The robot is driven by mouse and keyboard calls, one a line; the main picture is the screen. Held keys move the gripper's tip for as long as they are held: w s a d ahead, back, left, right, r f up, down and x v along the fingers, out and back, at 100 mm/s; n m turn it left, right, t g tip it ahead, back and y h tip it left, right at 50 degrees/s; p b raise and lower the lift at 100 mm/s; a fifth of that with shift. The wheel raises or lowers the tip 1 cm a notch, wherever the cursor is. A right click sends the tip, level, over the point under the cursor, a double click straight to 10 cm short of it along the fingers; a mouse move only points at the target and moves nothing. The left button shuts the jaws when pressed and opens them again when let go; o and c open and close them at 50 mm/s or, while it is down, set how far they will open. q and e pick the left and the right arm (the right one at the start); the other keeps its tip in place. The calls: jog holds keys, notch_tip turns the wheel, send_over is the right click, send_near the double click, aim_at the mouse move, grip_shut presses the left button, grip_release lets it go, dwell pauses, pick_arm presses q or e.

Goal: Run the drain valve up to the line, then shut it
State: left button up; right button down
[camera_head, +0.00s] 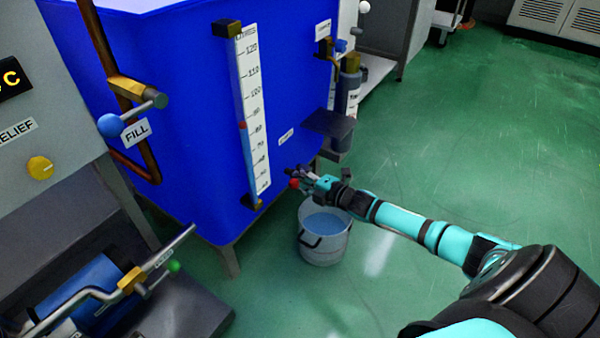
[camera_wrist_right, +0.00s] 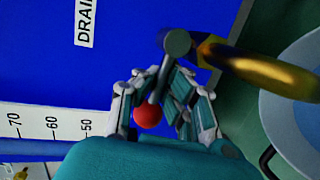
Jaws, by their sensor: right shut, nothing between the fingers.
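The drain valve shows in the right wrist view as a grey pivot (camera_wrist_right: 175,42) on a brass pipe (camera_wrist_right: 260,72). Its lever ends in a red ball knob (camera_wrist_right: 148,114), also seen in the head view (camera_head: 294,183). My right gripper (camera_wrist_right: 163,105) is shut with its fingers around the lever and knob in the picture, but it grips nothing. It also shows low at the blue tank's front in the head view (camera_head: 316,182). A metal bucket (camera_head: 323,250) holding bluish liquid stands below; I cannot make out a line in it. My left gripper is out of view.
The blue tank (camera_head: 190,130) carries a white level scale (camera_head: 250,85) with a small red marker (camera_head: 242,125) near 80. A fill valve with a blue knob (camera_head: 110,125) is at left. A pump-like unit (camera_head: 90,290) sits lower left. Green floor is clear at right.

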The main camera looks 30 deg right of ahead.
jog(key=shift+s+a+f, duration=0.15)
jog(key=shift+f, duration=0.2)
jog(key=c, duration=1.5)
grip_release()
jog(key=shift+s+r, duration=0.1)
jog(key=shift+o, duration=0.5)
jog(key=shift+r, duration=0.1)
jog(key=v, duration=1.2)
